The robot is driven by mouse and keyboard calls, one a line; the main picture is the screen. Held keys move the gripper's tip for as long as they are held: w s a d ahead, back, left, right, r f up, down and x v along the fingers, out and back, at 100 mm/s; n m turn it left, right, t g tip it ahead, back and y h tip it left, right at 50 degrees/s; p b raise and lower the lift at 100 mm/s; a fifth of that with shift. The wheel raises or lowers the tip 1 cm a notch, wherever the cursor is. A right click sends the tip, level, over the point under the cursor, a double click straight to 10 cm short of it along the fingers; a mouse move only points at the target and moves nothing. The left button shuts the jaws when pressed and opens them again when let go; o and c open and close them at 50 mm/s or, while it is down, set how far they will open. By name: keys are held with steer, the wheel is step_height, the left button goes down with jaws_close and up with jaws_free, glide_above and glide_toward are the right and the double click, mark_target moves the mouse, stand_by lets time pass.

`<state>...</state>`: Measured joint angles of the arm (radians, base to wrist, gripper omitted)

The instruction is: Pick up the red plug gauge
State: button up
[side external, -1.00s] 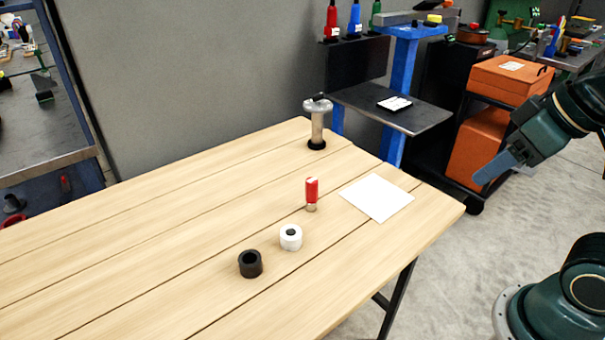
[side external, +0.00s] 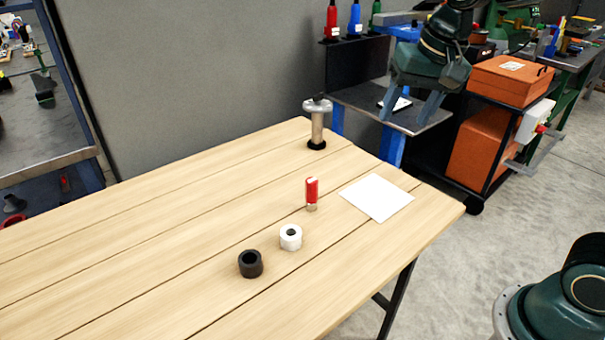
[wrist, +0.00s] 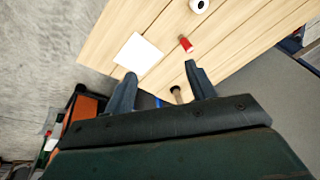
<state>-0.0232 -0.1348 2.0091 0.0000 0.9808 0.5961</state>
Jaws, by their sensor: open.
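The red plug gauge (side external: 312,192) stands upright on the wooden table (side external: 180,240), red on top with a grey metal lower end. It also shows in the wrist view (wrist: 186,44), beyond the fingertips. My gripper (side external: 412,108) is open and empty, raised above and behind the table's far right corner, well apart from the gauge. In the wrist view my gripper (wrist: 160,72) has its two fingers spread wide, with the table between and beyond them.
A white sheet (side external: 377,197) lies right of the gauge. A white ring (side external: 291,243) and a black ring (side external: 250,268) stand nearer the front. A metal post with a wide head (side external: 317,130) stands at the far edge. The table's left part is clear.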

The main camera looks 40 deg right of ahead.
steer(key=w+a+f+m+g, duration=0.1)
steer(key=w+f+m, duration=0.35)
steer(key=w, duration=0.65)
steer(key=m+g, duration=0.2)
steer(key=m, duration=0.3)
glide_above(313, 181)
step_height(313, 181, down, 13)
steer(key=shift+r, duration=0.1)
steer(key=shift+f, duration=4.3)
steer(key=shift+f, duration=0.1)
steer(key=shift+w+f, duration=0.15)
steer(key=shift+f, duration=1.1)
steer(key=shift+w+f, duration=0.1)
steer(key=shift+f, duration=1.15)
